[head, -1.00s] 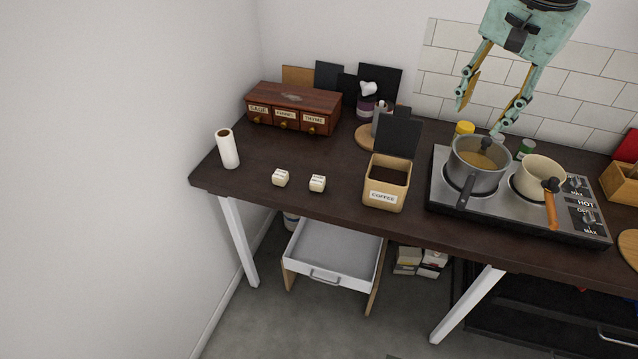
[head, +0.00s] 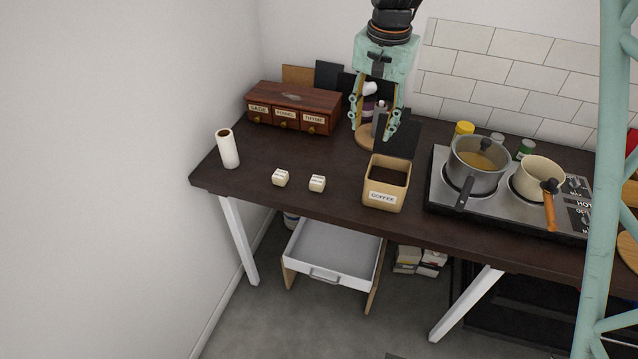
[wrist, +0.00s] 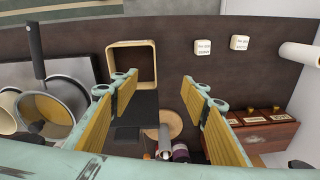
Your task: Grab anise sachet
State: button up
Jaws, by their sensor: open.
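No anise sachet can be made out in either view. A wooden spice box (head: 293,98) stands at the back left of the counter. Its three small drawers are shut and labelled, with sage, what looks like fennel, and thyme; it also shows at the right of the wrist view (wrist: 262,138). Two small cream cubes (head: 280,177) (head: 317,183) lie on the counter in front, with lettering too small to read in the wrist view (wrist: 203,47). My gripper (head: 372,130) is open and empty, pointing down above the back of the counter, between the spice box and the coffee box.
Pots (head: 478,180) sit on the stove at right. A paper roll (head: 228,148) stands at left. An open drawer (head: 335,252) is below.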

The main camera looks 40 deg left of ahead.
jog(key=s+a+f+n, duration=0.1)
jog(key=s+a+f, duration=0.2)
jog(key=a+f, duration=0.2)
jog(key=s+a+f+n, duration=0.1)
jog(key=s+a+f, duration=0.1)
jog(key=a+f, duration=0.3)
jog(key=a, duration=0.3)
jog(key=shift+s+a+f+g+h+p, duration=0.15)
jog(key=shift+s+a+g+h+p, duration=0.15)
jog(key=shift+s+g, duration=0.1)
jog(key=shift+f, duration=0.15)
send_over(317, 180)
jog(key=shift+w+f+b, duration=0.1)
jog(key=shift+f+b, duration=0.35)
jog(key=shift+f, duration=3.7)
jog(key=shift+f, duration=0.15)
jog(key=shift+f+b, duration=0.4)
jog(key=shift+f, duration=2.1)
jog(key=c, duration=0.8)
